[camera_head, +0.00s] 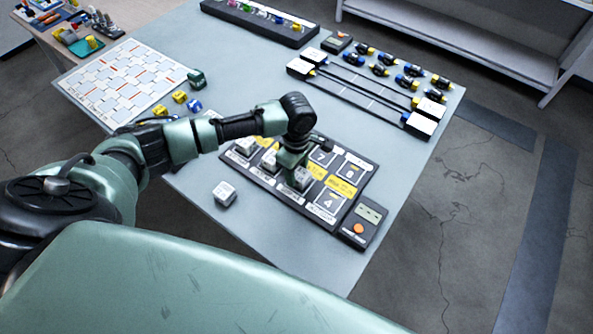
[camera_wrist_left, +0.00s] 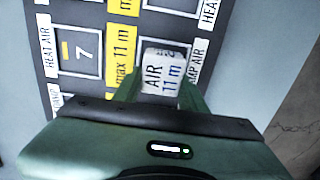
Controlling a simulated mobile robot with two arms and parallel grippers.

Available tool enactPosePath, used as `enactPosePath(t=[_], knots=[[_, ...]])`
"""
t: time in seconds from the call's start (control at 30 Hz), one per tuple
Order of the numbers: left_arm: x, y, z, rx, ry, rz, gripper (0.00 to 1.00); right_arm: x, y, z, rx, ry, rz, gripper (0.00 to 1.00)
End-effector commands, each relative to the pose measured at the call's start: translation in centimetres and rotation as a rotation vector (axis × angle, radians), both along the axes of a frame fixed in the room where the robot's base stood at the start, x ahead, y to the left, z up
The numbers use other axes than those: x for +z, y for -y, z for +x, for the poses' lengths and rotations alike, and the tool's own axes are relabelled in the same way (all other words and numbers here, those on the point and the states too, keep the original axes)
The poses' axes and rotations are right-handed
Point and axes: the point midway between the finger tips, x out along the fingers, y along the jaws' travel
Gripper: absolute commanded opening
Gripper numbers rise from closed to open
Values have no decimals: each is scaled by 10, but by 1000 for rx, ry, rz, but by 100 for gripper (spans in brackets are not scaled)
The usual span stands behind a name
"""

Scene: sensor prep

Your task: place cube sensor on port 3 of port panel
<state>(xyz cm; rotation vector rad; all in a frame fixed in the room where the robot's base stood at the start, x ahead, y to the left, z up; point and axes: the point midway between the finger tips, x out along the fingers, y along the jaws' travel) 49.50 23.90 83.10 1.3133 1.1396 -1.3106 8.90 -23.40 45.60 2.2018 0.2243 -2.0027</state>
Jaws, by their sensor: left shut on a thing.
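The port panel (camera_head: 347,167) is a dark board with numbered, white-outlined ports and yellow labels, lying on the table. My left gripper (camera_head: 292,163) points down over the panel's near row, its green fingers shut on a light cube sensor (camera_head: 301,180). In the left wrist view the cube (camera_wrist_left: 163,76) reads "AIR" and "11 m" between the fingertips (camera_wrist_left: 160,90). It is over the third place of the near row, beside the bare port 4 (camera_head: 328,202); the cube hides that place, and I cannot tell whether it touches the panel. My right gripper is not in view.
Two grey-white cubes (camera_head: 246,146) (camera_head: 269,161) stand on the near row, left of the held cube. Another loose cube (camera_head: 224,194) lies on the table left of the panel. A meter (camera_head: 361,222) with an orange button adjoins the panel's right end. Port 7 (camera_wrist_left: 82,53) is bare.

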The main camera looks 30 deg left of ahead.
Motion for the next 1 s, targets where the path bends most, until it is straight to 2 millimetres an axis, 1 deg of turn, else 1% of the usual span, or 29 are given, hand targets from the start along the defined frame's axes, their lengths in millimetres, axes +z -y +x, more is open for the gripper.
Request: enactPosePath(t=[0.17, 0.2, 0.23, 0.27, 0.57, 0.67, 0.77, 1.0], knots=[[-3, 0, 0, 0, -1, 0, 0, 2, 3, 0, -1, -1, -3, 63], [-2, 0, 0, 0, 0, 0, 52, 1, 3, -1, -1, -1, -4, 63], [-2, 0, 0, 0, 0, 0, 61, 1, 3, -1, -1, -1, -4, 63], [-2, 0, 0, 0, 0, 0, 63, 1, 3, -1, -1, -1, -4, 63], [-2, 0, 0, 0, 0, 0, 63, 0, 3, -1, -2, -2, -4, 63], [4, 0, 0, 0, 1, 0, 63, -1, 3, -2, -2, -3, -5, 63], [19, 0, 1, 0, 2, -1, 63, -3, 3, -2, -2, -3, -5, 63], [70, 0, 1, 0, 4, -3, 63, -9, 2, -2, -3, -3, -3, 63]])
